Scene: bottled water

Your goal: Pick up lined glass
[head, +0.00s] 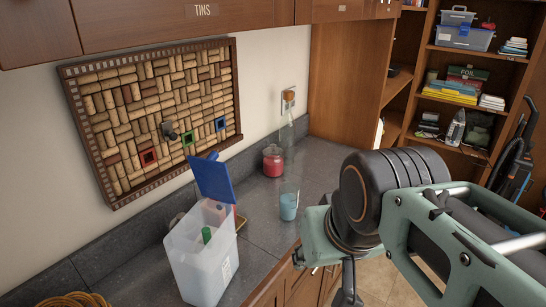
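A small glass (289,207) with a blue lower part stands upright on the dark grey counter, near its front edge. It is the likeliest lined glass, but I cannot make out lines on it at this size. My gripper (347,289) shows only in part at the bottom of the head view, a dark piece hanging below the green and black arm. It is to the right of the glass and nearer the camera, apart from it. Its fingertips are cut off or hidden, so I cannot see whether it is open or holds anything.
Behind the glass are a red jar (273,162) and a clear corked bottle (289,118). A translucent bin (203,262) with a raised blue lid stands to the left. A corkboard (155,112) hangs on the wall; shelves (455,55) stand at the right. Bare counter surrounds the glass.

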